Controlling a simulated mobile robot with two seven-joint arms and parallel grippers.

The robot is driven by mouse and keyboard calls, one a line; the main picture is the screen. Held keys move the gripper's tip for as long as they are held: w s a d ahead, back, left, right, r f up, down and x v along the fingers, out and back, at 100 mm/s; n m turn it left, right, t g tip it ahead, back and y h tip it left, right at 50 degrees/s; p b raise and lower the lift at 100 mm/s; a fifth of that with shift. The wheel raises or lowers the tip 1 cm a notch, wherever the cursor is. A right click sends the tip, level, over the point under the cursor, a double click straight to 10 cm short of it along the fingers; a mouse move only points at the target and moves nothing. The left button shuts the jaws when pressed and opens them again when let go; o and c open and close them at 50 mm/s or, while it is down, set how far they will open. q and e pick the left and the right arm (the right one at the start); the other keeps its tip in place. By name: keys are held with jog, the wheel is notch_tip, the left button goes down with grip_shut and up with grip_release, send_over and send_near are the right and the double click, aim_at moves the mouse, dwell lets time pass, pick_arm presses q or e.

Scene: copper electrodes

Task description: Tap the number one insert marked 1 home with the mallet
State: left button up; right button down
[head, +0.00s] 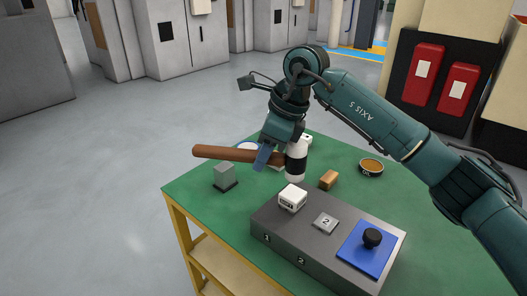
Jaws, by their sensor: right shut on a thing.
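The mallet has a brown handle (225,153) pointing left and a black and white head (296,160) that hangs upright. My right gripper (264,156) is shut on the handle near the head. A white insert (292,198) with a dark mark on its side stands proud at the left end of the dark grey block (285,243), above the front label 1. The mallet's lower white face is just over this insert; I cannot tell the exact gap. A grey insert marked 2 (326,223) sits lower in the middle. My left gripper is out of view.
A blue plate with a black knob (372,238) lies on the block's right end. On the green table (205,205) are a grey block on a dark base (225,176), a small wooden block (329,179) and a round tin (371,167). Items behind the mallet are partly hidden.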

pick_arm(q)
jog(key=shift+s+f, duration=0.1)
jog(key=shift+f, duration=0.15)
pick_arm(e)
jog(key=shift+r, duration=0.1)
notch_tip(320, 180, down, 5)
jog(key=b, duration=0.5)
jog(key=shift+r+p, duration=2.1)
jog(key=shift+r, duration=0.4)
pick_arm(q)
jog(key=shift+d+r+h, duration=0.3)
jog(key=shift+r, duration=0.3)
pick_arm(e)
jog(key=shift+f, duration=0.1)
jog(key=shift+f+b, duration=0.25)
jog(key=shift+b, duration=0.1)
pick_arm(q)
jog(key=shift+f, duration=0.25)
pick_arm(e)
jog(key=shift+r, duration=0.1)
